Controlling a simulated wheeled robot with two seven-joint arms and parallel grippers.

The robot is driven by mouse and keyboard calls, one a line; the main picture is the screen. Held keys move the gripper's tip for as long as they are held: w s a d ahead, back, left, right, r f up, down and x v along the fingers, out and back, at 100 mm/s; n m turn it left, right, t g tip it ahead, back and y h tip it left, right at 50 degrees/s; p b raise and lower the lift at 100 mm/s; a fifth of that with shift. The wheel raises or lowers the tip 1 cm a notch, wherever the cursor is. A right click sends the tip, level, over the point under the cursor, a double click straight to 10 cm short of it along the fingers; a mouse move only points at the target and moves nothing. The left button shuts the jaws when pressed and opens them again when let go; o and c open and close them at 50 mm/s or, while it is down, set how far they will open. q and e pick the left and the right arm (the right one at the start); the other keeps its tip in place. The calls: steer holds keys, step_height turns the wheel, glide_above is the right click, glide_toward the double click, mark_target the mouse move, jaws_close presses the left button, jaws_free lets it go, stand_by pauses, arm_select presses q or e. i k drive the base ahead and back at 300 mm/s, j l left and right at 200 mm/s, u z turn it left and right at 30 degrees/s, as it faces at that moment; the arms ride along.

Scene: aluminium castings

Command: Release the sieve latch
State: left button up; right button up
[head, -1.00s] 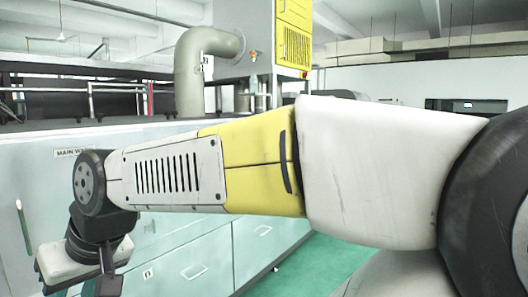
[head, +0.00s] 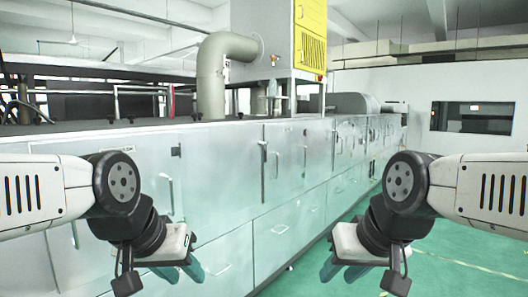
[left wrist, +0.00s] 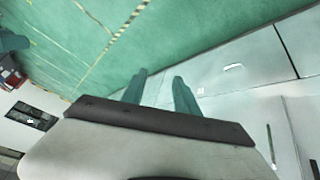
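A long pale metal machine housing (head: 240,180) runs along the left and middle of the head view, with several doors, bar handles and drawers. One upright dark handle (head: 264,160) is on its front, and a pale handle (head: 168,190) is nearer me. I cannot tell which fitting is the sieve latch. My left gripper (head: 182,272) is in front of the housing, empty; its two teal fingers stand apart in the left wrist view (left wrist: 158,80). My right gripper (head: 342,274) is over the green floor, empty, fingers apart. Neither visibly touches anything.
A thick grey pipe (head: 212,75) and a yellow panel (head: 310,35) rise above the housing. Green floor (head: 450,240) lies open to the right, with a dark window (head: 471,117) in the far wall.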

mark_target(265, 144)
steer(key=i+l, duration=0.2)
steer(key=i, duration=0.4)
steer(key=i+l, duration=0.2)
steer(key=i, duration=0.4)
steer(key=i+l, duration=0.2)
steer(key=i, duration=0.35)
steer(key=i+l, duration=0.2)
steer(key=i, duration=0.4)
steer(key=i+l, duration=0.2)
steer(key=i, duration=0.4)
steer(key=z, duration=0.05)
